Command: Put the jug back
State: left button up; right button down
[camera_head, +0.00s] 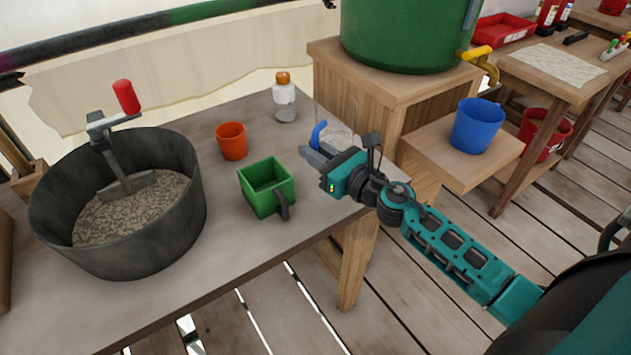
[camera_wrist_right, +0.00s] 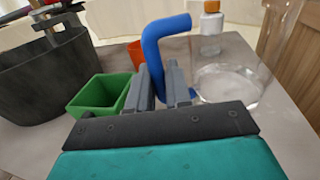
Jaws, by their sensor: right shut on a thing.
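The jug is clear, with a blue handle (camera_head: 318,132). Its see-through body (camera_head: 338,133) is faint at the right end of the grey table (camera_head: 330,217). In the right wrist view the clear body (camera_wrist_right: 228,85) is right of the fingers, and the bent blue handle (camera_wrist_right: 160,40) rises just beyond them. My right gripper (camera_head: 312,158) is shut on the jug's handle; the fingers also show in the right wrist view (camera_wrist_right: 163,88). I cannot tell whether the jug's base touches the table. My left gripper is out of view.
On the table are a dark tub (camera_head: 125,235) of grainy mix, a green square container (camera_head: 262,190), an orange cup (camera_head: 231,141) and a white bottle (camera_head: 284,97). A blue mug (camera_head: 478,125) stands on a low wooden shelf (camera_head: 450,165) by the green barrel's (camera_head: 405,35) yellow tap (camera_head: 480,58).

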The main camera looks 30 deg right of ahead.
jog(key=shift+f, duration=0.6)
notch_tip(320, 180, down, 3)
jog(key=b, duration=0.3)
jog(key=shift+f, duration=0.6)
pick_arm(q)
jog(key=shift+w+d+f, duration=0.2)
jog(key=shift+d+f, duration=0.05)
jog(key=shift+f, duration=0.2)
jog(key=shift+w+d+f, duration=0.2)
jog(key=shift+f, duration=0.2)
pick_arm(e)
jog(key=c, duration=1.1)
grip_release()
jog(key=shift+o, duration=0.2)
jog(key=shift+r, duration=0.15)
